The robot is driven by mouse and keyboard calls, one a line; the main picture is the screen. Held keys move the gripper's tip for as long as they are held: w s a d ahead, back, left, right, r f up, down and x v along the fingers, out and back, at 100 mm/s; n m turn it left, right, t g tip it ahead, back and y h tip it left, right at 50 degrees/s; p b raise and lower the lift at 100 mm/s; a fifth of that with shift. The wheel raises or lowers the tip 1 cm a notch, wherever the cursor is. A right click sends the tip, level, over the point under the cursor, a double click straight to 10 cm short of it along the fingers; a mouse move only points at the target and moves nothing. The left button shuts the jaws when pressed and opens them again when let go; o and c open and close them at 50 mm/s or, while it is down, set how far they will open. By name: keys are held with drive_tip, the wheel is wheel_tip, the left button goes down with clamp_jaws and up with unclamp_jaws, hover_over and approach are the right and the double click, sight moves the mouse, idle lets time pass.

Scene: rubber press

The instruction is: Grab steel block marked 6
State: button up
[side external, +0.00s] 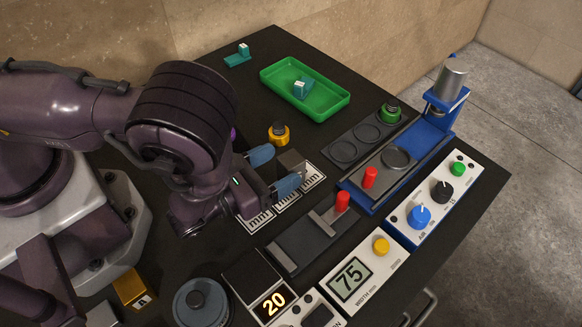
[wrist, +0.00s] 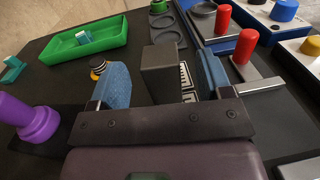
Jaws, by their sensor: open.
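A dark grey steel block (side external: 292,160) stands by the white scale-marked plates. In the wrist view the block (wrist: 160,72) is between the two blue finger pads, with a gap visible on its left; on its right it is close to the pad and I cannot tell if they touch. No number shows on its visible faces. My gripper (side external: 274,171) is open around or just behind the block; in the wrist view my gripper (wrist: 163,84) has its pads spread wide. The block's lower part is hidden by my gripper in the wrist view.
A green tray (side external: 335,106) holds a teal-and-white block. A yellow-black knob piece (side external: 279,134) stands near my left finger. A blue press (side external: 428,135), red-handled fixture (side external: 318,232) and control boxes lie right. A purple piece (wrist: 38,122) stands left in the wrist view.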

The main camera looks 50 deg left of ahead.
sight(297, 155)
drive_tip(key=shift+w+d, duration=0.2)
drive_tip(key=shift+w, duration=2.15)
clamp_jaws()
